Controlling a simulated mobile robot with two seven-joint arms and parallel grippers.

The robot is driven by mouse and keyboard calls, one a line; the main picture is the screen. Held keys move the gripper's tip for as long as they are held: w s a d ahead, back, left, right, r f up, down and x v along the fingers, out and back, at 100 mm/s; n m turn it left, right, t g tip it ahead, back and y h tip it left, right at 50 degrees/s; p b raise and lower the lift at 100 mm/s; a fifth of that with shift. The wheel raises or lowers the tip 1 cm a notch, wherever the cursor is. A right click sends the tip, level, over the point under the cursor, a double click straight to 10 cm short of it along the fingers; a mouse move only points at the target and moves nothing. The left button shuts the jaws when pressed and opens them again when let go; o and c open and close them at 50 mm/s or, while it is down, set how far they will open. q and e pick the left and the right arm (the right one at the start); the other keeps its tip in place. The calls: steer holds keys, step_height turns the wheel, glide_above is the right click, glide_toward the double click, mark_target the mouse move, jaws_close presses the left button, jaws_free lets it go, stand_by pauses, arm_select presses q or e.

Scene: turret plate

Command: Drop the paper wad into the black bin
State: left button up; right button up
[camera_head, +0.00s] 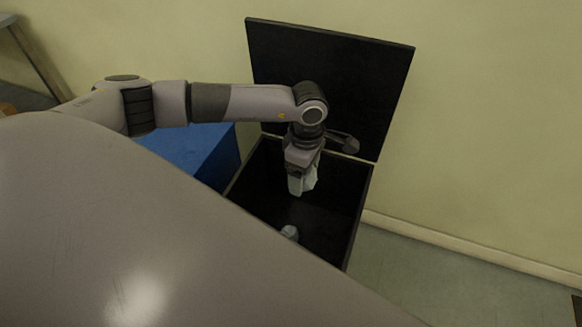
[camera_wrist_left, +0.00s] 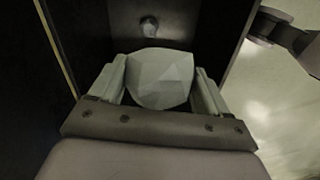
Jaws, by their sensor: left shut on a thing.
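The paper wad (camera_wrist_left: 160,77) is a pale, faceted lump between the two fingers of my left gripper (camera_wrist_left: 160,88) in the left wrist view. In the head view my left gripper (camera_head: 302,185) points down over the open black bin (camera_head: 367,200), within its rim as seen from above. The gripper is shut on the wad, which is mostly hidden by the fingers there. The bin's black lid (camera_head: 330,80) stands raised at the back. My right gripper is in neither view.
A blue box (camera_head: 205,155) stands left of the bin. A pale wall (camera_head: 480,120) is behind; grey floor (camera_head: 440,270) is clear at right.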

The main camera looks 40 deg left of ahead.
arm_select(q)
steer(key=w+a+f+n+b, duration=0.2)
steer(key=a+f+n+b, duration=0.2)
steer(key=n, duration=0.7)
steer(key=shift+f, duration=0.4)
steer(key=n, duration=0.1)
steer(key=a+n, duration=0.1)
steer(key=shift+w+f+n+b, duration=0.1)
steer(key=shift+f+n+b, duration=0.2)
steer(key=shift+f+n, duration=0.1)
step_height(320, 180, down, 6)
steer(key=b, duration=0.5)
steer(key=o, duration=1)
steer(key=shift+c, duration=0.2)
step_height(320, 180, up, 7)
steer(key=p, duration=0.1)
steer(key=shift+r, duration=0.15)
